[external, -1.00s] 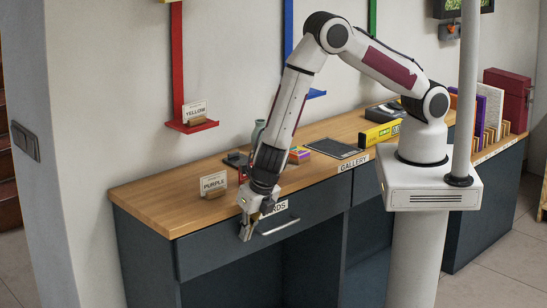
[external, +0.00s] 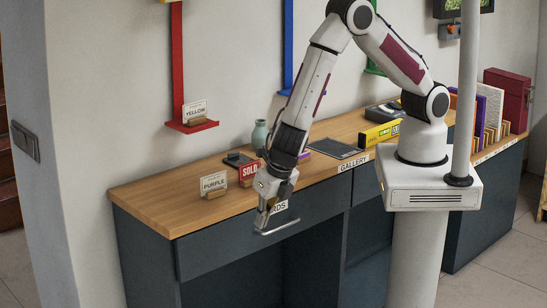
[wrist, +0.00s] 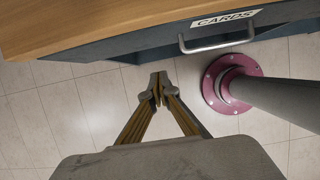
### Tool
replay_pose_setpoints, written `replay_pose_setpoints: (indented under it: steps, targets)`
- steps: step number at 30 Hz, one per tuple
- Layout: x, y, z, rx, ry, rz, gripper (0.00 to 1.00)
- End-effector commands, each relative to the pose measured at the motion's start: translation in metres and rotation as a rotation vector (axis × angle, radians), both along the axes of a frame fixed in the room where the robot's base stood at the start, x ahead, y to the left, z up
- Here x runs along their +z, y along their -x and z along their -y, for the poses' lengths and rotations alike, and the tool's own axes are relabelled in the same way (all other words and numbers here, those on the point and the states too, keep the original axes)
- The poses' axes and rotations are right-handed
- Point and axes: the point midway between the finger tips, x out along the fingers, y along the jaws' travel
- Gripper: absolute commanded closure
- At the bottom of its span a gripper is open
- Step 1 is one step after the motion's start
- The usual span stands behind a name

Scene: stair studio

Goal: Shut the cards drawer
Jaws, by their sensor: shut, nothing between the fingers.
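The cards drawer (external: 212,248) is a dark grey front under the wooden desk top. It looks about flush with the desk in the external view. Its metal bar handle (external: 283,227) also shows in the wrist view (wrist: 217,43), below the white CARDS label (wrist: 226,18). My gripper (external: 262,223) is shut and empty. It hangs in front of the drawer by the left end of the handle and hides part of the label. In the wrist view the fingertips (wrist: 158,86) are over the floor, apart from the drawer front and left of the handle.
On the desk top (external: 150,200) stand a PURPLE sign (external: 213,183), a red SOLD sign (external: 249,171) and a green vase (external: 259,135). The tiled floor (wrist: 70,110) before the desk is clear, except my pedestal.

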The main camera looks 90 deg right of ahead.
Motion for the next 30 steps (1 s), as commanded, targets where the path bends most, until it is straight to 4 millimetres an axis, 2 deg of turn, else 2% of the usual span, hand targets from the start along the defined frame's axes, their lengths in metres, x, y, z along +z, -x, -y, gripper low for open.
replay_pose_setpoints:
  steps: [3, 10, 30]
  targets:
    - [0.013, 0.003, -0.004, 0.001, 0.000, 0.001, 1.00]
    - [0.025, 0.008, -0.007, 0.000, 0.000, 0.000, 1.00]
    - [0.028, 0.008, -0.008, 0.000, 0.000, -0.001, 1.00]
